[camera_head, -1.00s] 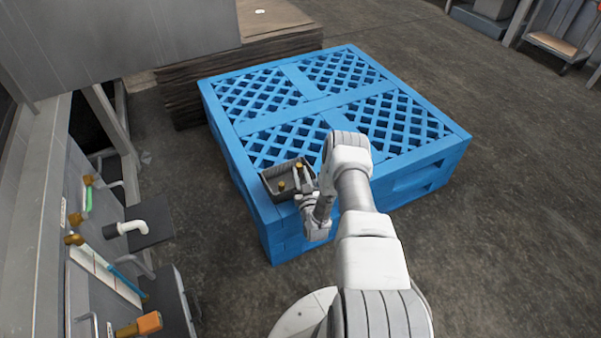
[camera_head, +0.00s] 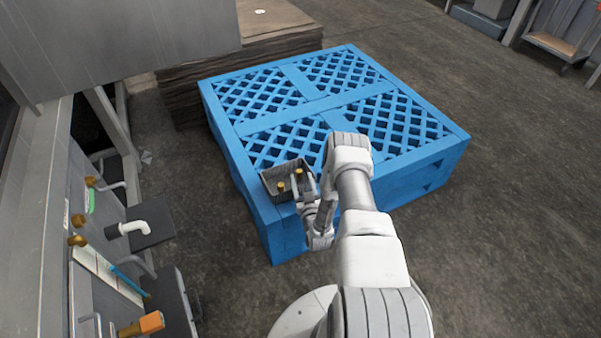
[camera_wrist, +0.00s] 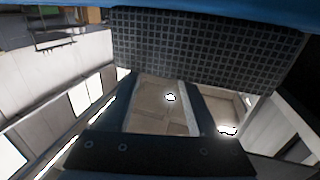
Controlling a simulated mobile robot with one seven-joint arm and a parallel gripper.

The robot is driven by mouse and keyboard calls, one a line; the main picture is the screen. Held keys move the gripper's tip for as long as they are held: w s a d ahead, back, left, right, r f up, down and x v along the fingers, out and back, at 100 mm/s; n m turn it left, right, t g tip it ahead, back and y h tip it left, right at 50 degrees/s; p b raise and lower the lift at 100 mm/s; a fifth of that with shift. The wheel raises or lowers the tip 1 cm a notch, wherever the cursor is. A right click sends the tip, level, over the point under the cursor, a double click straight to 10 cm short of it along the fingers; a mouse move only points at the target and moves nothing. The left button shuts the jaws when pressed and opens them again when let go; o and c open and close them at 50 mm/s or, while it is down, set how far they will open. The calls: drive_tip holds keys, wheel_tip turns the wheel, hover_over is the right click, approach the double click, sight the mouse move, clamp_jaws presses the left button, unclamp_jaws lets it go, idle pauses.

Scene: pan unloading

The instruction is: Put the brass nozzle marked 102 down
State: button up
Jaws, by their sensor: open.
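A dark pan (camera_head: 268,186) rests on the near left corner of the blue pallet stack. Two small brass pieces show in it: one brass piece (camera_head: 281,186) to the left, the other (camera_head: 299,172) further right. The marking 102 cannot be read on either. My gripper (camera_head: 304,186) is open at the pan's right side, close to the right-hand brass piece; contact cannot be made out. In the wrist view a dark gridded surface (camera_wrist: 205,50), probably the pan's wall, fills the upper middle. No nozzle is visible there.
The blue pallets (camera_head: 345,105) have a free lattice top behind and right of the pan. Brown stacked sheets (camera_head: 275,32) stand behind. A grey machine (camera_head: 120,40) with pipes and an orange-handled fitting (camera_head: 150,322) flanks the left. Open floor lies to the right.

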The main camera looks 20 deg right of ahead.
drive_tip(key=p+v, duration=0.3)
drive_tip(key=v, duration=0.5)
drive_tip(key=w+r+n+g+y, duration=0.2)
drive_tip(key=w+r+g, duration=0.1)
drive_tip(key=w+r, duration=1.25)
drive_tip(key=s+a+r+g, duration=0.1)
drive_tip(key=a+r, duration=0.1)
drive_tip(key=r, duration=0.7)
drive_tip(key=s+a+r+g, duration=0.1)
drive_tip(key=a+r+g, duration=0.1)
drive_tip(key=r, duration=0.8)
drive_tip(key=s+a+r+g+y, duration=0.1)
drive_tip(key=s+a+r+g, duration=0.35)
drive_tip(key=s+r, duration=1.05)
drive_tip(key=s+a, duration=0.3)
drive_tip(key=s, duration=0.8)
drive_tip(key=s+a+r+g+y, duration=0.1)
drive_tip(key=s+a, duration=0.1)
drive_tip(key=s, duration=0.9)
drive_tip(key=shift+s+a+r+n, duration=0.2)
drive_tip(key=shift+a+r+n, duration=0.1)
drive_tip(key=shift+a, duration=0.1)
